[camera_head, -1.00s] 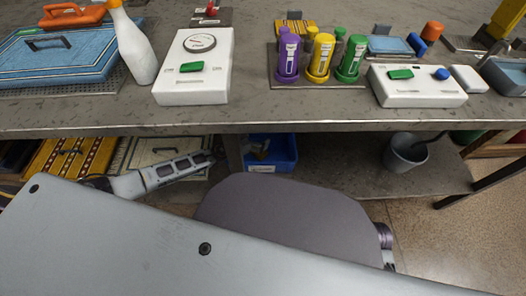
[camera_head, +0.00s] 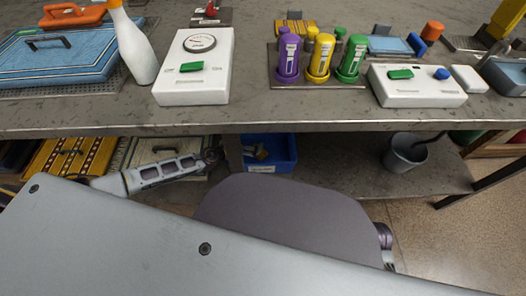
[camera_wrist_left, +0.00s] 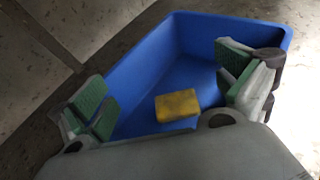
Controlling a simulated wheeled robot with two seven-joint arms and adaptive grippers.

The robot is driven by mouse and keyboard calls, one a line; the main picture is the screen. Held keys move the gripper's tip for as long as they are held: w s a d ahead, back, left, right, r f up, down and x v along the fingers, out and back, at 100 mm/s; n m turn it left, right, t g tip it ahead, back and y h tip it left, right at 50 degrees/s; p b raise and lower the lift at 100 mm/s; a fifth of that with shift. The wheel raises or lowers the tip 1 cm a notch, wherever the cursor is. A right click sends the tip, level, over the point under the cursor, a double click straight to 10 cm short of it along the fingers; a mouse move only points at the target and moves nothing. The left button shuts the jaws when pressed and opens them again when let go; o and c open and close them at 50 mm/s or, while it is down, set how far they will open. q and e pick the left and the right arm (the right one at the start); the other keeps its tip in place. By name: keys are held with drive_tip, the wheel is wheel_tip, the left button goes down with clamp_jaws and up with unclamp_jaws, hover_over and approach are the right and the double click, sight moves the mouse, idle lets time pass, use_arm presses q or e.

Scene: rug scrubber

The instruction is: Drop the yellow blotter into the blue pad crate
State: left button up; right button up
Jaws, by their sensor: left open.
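The blue pad crate (camera_head: 285,150) stands on the lower shelf under the bench; its blue wall also shows in the left wrist view (camera_wrist_left: 148,62). The yellow blotter (camera_wrist_left: 177,105) lies on the crate's floor, apart from my fingers. My left gripper (camera_wrist_left: 167,88) is open above the crate, with one green-padded finger at each side of the picture and nothing between them. In the head view my left arm reaches in from the left, and its gripper end is small and unclear beside the crate. My right gripper is not clearly visible.
A grey bucket (camera_head: 405,153) stands on the shelf to the right. Yellow patterned rugs (camera_head: 72,158) lie at the left. The bench top above carries a white box with a dial (camera_head: 195,75), coloured bottles (camera_head: 320,57) and a white spray bottle (camera_head: 133,45).

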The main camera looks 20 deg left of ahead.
use_arm(q)
drive_tip(key=v, duration=0.7)
drive_tip(key=shift+s+a, duration=0.15)
drive_tip(key=shift+s, duration=0.1)
drive_tip(key=shift+r, duration=0.15)
drive_tip(key=shift+s, duration=0.1)
idle(0.9)
